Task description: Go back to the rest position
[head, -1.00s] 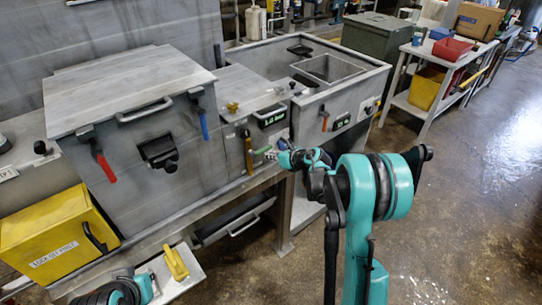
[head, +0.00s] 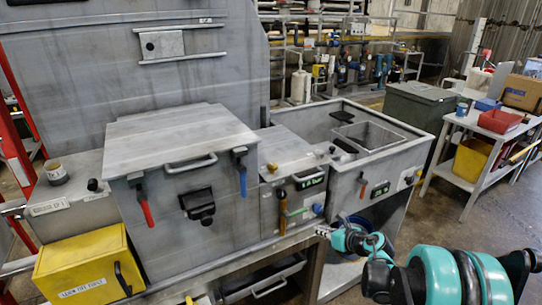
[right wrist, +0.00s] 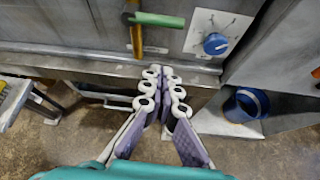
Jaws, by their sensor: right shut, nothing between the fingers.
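My right arm comes in from the lower right of the head view. Its gripper (head: 324,232) is in front of the compactor's front face, near the table's front edge. In the right wrist view the gripper (right wrist: 165,78) has its fingers together with nothing between them. The fingertips point toward the metal front edge below a green-handled valve (right wrist: 155,20) and a blue knob (right wrist: 216,44). Whether the tips touch the edge cannot be told. My left gripper is not in view.
The compactor's lidded box (head: 180,142) has a red handle (head: 145,208) and a blue handle (head: 243,182). A yellow box (head: 82,270) is at lower left. A blue bucket (right wrist: 246,104) stands below, right of the gripper. A cart (head: 455,176) stands at right; open floor lies before it.

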